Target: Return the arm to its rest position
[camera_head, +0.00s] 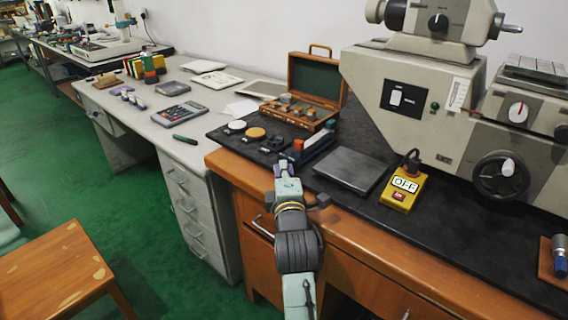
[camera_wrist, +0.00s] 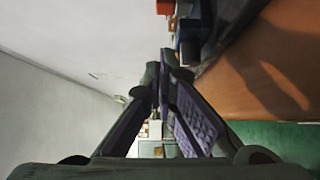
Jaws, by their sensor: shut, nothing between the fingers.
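My arm reaches up from the bottom of the head view, and my gripper (camera_head: 281,168) is at the front edge of the wooden bench, near the dark bench top. In the wrist view my gripper (camera_wrist: 166,62) is shut, with its fingertips together and nothing between them. The fingers have purple-grey ribbed pads. Bearing rings (camera_head: 256,133) lie flat on the dark bench top, just beyond my gripper and apart from it.
An open wooden case (camera_head: 318,98) stands behind the rings. A grey metal plate (camera_head: 351,168) and a yellow switch box (camera_head: 404,189) lie to the right, before a large machine (camera_head: 420,100). A wooden stool (camera_head: 55,272) stands at lower left. Green floor (camera_head: 130,215) is open between.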

